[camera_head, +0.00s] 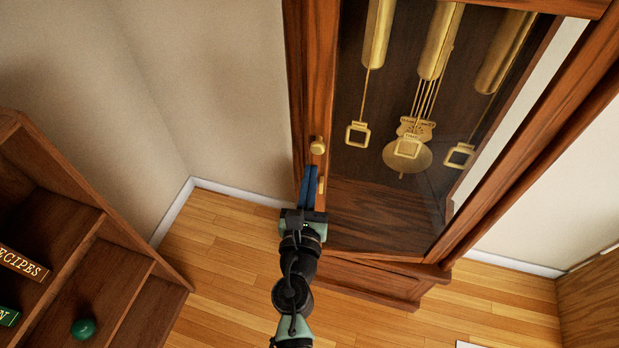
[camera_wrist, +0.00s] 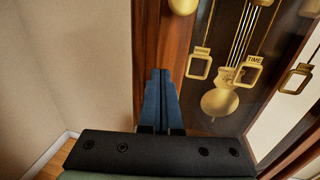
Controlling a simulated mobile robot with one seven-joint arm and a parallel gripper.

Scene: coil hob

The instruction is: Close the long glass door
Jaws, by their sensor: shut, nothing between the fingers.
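The long glass door (camera_head: 318,90) is the tall wood-framed front of a clock case. Its round brass knob (camera_head: 318,146) is on the left stile, with a small brass fitting (camera_head: 322,186) below it. In the wrist view the knob (camera_wrist: 183,5) shows at the top edge. My gripper (camera_head: 309,187) is shut and empty, its blue fingers side by side at the lower left stile, just below the knob. In the wrist view the fingers (camera_wrist: 161,88) overlap the wooden stile (camera_wrist: 174,42). I cannot tell whether they touch it, nor whether the door stands slightly ajar.
Behind the glass hang brass weights (camera_head: 437,42) and a pendulum (camera_head: 407,156). A wooden shelf unit (camera_head: 165,270) with a green ball (camera_head: 83,328) stands at the lower left. Bare wooden floor (camera_head: 225,235) lies between the shelf and the clock.

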